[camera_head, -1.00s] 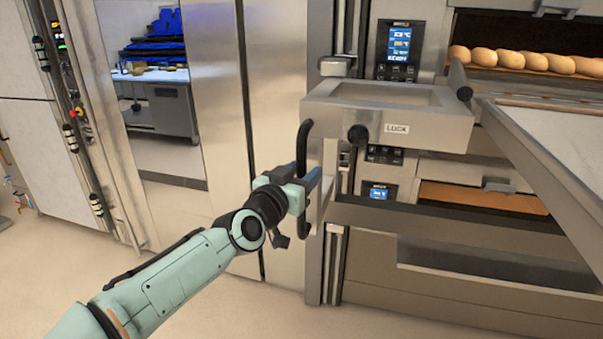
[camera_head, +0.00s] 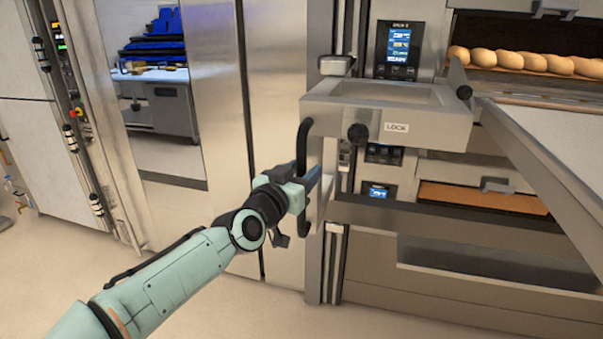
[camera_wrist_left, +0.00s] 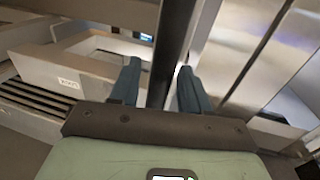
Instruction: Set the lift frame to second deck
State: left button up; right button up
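The lift frame (camera_head: 425,125) is a grey metal box-like carriage labelled LOCK, standing in front of the deck ovens at about the upper deck's level. A black upright handle (camera_head: 303,150) is on its left side. My left gripper (camera_head: 308,183) is at this handle. In the left wrist view the dark handle bar (camera_wrist_left: 172,50) runs between the two blue fingers of my left gripper (camera_wrist_left: 160,88), which are drawn in around it; any small gap is hard to judge. A black knob (camera_head: 357,134) is next to the label. My right gripper is not in view.
Bread loaves (camera_head: 520,60) lie in the upper oven deck. A lower deck opening (camera_head: 480,197) is below it. A sloping pale loader surface (camera_head: 560,145) extends at right. A steel cabinet (camera_head: 220,110) stands behind my left arm. The floor at lower left is clear.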

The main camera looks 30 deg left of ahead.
pick_arm(q)
jog(key=s+b, duration=0.1)
jog(key=s, duration=1.2)
jog(key=shift+s+d, duration=0.2)
jog(key=shift+d, duration=0.1)
